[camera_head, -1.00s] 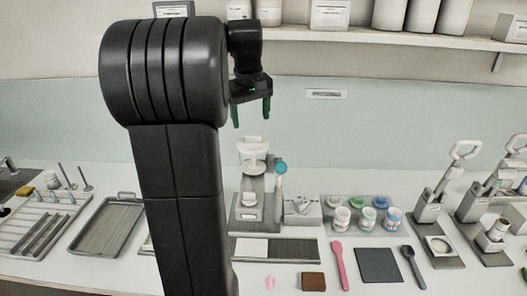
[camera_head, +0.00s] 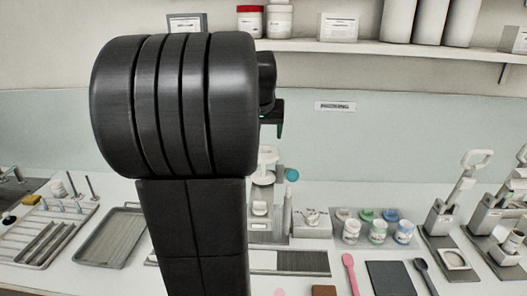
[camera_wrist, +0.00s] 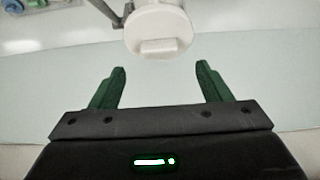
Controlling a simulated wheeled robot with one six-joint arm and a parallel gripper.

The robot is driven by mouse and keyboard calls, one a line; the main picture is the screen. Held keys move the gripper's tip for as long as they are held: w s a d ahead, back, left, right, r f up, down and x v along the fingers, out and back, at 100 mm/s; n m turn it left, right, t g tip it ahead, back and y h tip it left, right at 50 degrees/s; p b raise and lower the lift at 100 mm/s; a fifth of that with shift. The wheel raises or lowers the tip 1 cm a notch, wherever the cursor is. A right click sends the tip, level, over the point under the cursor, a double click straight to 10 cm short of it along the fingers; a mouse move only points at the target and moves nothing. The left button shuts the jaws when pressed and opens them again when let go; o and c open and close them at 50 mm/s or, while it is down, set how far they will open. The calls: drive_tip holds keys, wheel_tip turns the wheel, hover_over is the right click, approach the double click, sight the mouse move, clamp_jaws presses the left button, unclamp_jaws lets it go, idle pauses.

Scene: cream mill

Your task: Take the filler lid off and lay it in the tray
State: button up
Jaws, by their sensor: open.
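The filler (camera_head: 268,230) stands on the counter right of my arm, with a grey base and a white top. Its white lid (camera_head: 266,155) appears at the top in the head view. In the wrist view a round white lid with a bar-shaped grip (camera_wrist: 160,25) lies beyond my fingertips, roughly centred between them and apart from them. My gripper (camera_wrist: 160,82) is open and empty, with two green fingers. In the head view my gripper (camera_head: 280,122) is mostly hidden behind my arm, above the filler. A grey, empty tray (camera_head: 108,238) lies left of my arm.
A slatted rack (camera_head: 40,235) stands left of the tray. A blue knob (camera_head: 291,174) is close to the filler's right side. Several small jars (camera_head: 378,231) stand further right, with a pink spatula (camera_head: 351,273) in front. A shelf (camera_head: 400,47) runs along the wall above.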

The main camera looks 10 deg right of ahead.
sight(263, 146)
drive_tip(key=shift+s+p+x, duration=0.2)
drive_tip(key=shift+p+x, duration=0.55)
drive_tip(key=shift+x, duration=2)
drive_tip(key=c, duration=1.1)
drive_tip(key=shift+o, duration=0.2)
wheel_tip(263, 146, up, 12)
drive_tip(key=shift+f+p, duration=0.15)
drive_tip(key=shift+p, duration=0.2)
drive_tip(key=shift+r+p, duration=1.15)
drive_tip(key=shift+r, duration=0.45)
